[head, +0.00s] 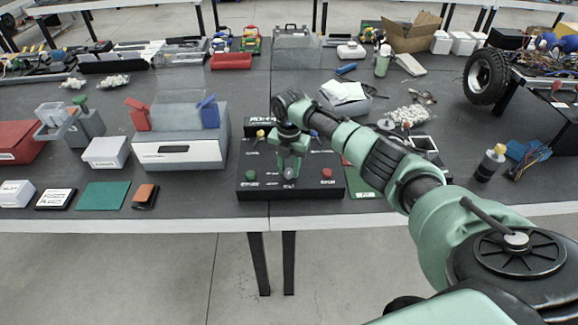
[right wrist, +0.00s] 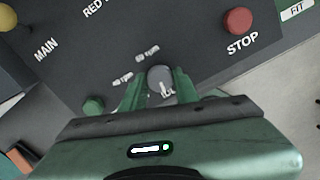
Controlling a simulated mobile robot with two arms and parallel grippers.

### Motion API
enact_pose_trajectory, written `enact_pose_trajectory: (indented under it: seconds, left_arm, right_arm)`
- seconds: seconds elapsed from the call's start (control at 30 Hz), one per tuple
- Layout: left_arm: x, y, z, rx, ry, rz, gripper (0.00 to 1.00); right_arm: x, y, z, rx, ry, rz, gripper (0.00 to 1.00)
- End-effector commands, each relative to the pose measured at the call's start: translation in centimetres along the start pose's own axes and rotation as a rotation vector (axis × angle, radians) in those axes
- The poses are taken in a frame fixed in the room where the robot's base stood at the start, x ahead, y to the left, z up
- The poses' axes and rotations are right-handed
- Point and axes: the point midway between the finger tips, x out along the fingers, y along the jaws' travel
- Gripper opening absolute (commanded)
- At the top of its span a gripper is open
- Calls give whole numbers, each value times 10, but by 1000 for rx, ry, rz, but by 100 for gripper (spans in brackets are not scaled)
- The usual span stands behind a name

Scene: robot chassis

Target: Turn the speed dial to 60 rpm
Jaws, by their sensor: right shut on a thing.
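The black control panel (head: 300,193) lies near the front edge of the table. My right gripper (head: 290,168) is over the panel's middle with its fingers pointing down. In the right wrist view, the grey round speed dial (right wrist: 158,77) sits between the two green fingers of my right gripper (right wrist: 159,88), which are shut on it. Two small rpm labels are printed beside the dial; one seems to read 60 rpm (right wrist: 147,52), the other is hard to read. A white mark shows on the dial's near side. My left gripper is out of view.
A red STOP button (right wrist: 237,21) and a green button (right wrist: 93,105) flank the dial. A yellow knob (head: 260,134) is further back on the panel. A grey box (head: 180,152) stands left. Bare table lies between that box and the panel.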

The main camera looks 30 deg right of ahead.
Motion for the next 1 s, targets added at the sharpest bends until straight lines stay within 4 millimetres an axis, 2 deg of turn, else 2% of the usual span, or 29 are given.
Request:
enact_pose_trajectory:
  seconds: [0.2,1.0]
  left_arm:
    - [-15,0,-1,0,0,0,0]
    - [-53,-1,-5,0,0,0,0]
  right_arm:
    - [-3,0,-1,193,3,-1,0]
    - [-3,0,0,954,2,0,0]
